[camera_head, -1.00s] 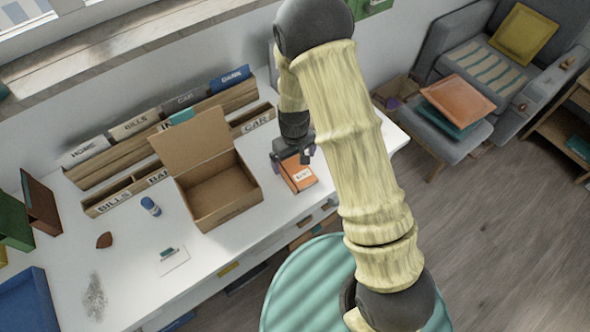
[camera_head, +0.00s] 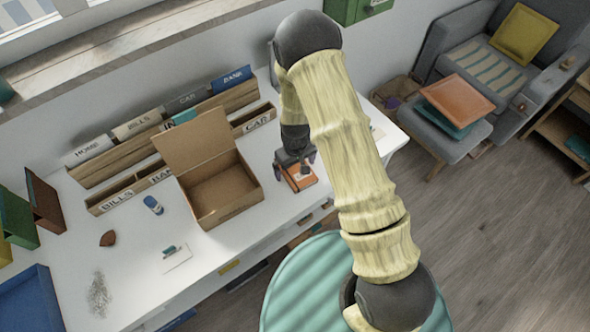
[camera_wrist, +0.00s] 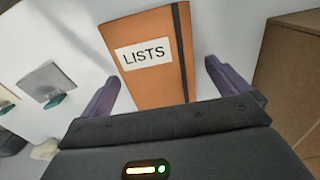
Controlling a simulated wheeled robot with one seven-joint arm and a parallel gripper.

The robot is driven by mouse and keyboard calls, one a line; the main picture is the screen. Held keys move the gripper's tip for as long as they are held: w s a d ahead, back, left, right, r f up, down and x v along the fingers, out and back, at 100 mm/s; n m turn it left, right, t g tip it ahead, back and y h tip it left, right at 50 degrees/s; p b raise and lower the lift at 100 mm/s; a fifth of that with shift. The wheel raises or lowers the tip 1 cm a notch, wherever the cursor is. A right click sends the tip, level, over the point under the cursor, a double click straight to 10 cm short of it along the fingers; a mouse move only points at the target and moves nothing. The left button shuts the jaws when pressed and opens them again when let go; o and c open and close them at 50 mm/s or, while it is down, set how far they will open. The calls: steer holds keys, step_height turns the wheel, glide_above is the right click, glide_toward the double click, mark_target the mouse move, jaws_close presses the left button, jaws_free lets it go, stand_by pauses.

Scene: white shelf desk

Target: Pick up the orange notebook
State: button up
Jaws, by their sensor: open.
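The orange notebook (camera_head: 302,183) lies flat on the white desk, to the right of the open cardboard box. In the wrist view the notebook (camera_wrist: 150,80) carries a white "LISTS" label and a dark band along its right edge. My gripper (camera_head: 297,170) is over the notebook and hides part of it in the head view. In the wrist view my gripper (camera_wrist: 158,82) is open, with one purple finger on each side of the notebook. The fingers look apart from its edges; I cannot tell the height gap exactly.
The open cardboard box (camera_head: 246,193) stands close to the left of the notebook, and its side shows at right in the wrist view (camera_wrist: 290,75). File holders (camera_head: 130,150) line the back. A blue-capped item (camera_head: 153,204) and a card (camera_head: 177,257) lie left. Bare desk surrounds the notebook's front.

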mark_target(295, 168)
steer(key=shift+d, duration=0.1)
steer(key=shift+w, duration=0.1)
steer(key=c, duration=1.1)
steer(key=shift+r, duration=0.1)
step_height(295, 168, up, 10)
steer(key=b, duration=0.1)
